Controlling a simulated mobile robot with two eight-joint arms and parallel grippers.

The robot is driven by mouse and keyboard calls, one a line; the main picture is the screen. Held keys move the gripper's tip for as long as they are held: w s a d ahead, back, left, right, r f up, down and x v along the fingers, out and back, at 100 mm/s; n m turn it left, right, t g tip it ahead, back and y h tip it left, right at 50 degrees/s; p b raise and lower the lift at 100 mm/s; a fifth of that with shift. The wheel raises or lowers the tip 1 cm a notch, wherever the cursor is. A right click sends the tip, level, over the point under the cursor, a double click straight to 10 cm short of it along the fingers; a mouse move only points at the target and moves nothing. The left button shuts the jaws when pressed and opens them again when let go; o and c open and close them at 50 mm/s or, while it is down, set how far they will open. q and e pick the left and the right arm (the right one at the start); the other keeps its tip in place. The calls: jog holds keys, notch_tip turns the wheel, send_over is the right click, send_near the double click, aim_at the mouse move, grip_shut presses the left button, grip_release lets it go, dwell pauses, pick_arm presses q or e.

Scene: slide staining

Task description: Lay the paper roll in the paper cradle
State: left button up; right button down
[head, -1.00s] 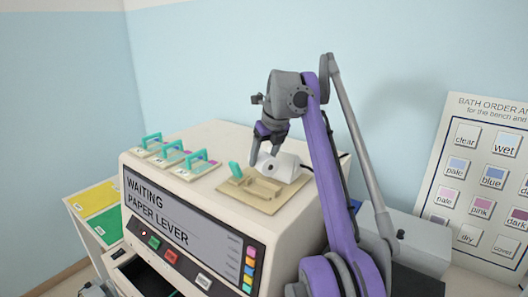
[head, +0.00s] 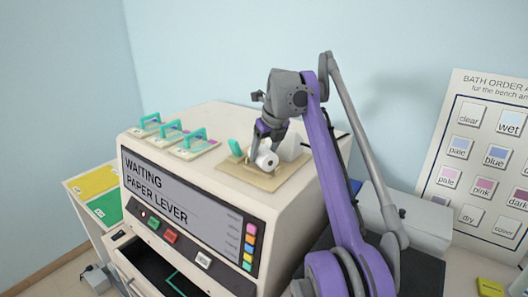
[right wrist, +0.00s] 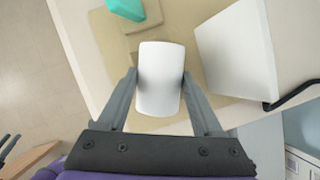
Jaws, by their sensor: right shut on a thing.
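The white paper roll (head: 267,160) is between the fingers of my right gripper (head: 262,146), over the tan plate on top of the machine. In the right wrist view the roll (right wrist: 160,75) sits between both fingers of the gripper (right wrist: 160,88), which is shut on it. The paper cradle (head: 242,172) is a tan block piece on this plate, mostly hidden by the roll. I cannot tell whether the roll touches it. The teal lever (head: 235,148) stands at the plate's left side and also shows in the wrist view (right wrist: 124,9). My left gripper is not in view.
A white block (head: 292,146) stands right behind the roll, close to my right finger. Several teal-handled slide holders (head: 172,138) stand on the machine's top to the left. The machine's screen (head: 178,190) reads "WAITING PAPER LEVER". A drawer is open below.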

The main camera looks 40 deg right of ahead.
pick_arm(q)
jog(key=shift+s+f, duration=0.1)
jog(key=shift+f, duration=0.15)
pick_arm(e)
jog(key=shift+f, duration=0.3)
grip_release()
pick_arm(q)
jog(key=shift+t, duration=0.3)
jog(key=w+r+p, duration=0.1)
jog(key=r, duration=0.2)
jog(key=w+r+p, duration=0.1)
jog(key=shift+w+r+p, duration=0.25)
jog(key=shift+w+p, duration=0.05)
jog(key=shift+p, duration=0.05)
pick_arm(e)
jog(key=v, duration=1)
jog(key=shift+r, duration=0.4)
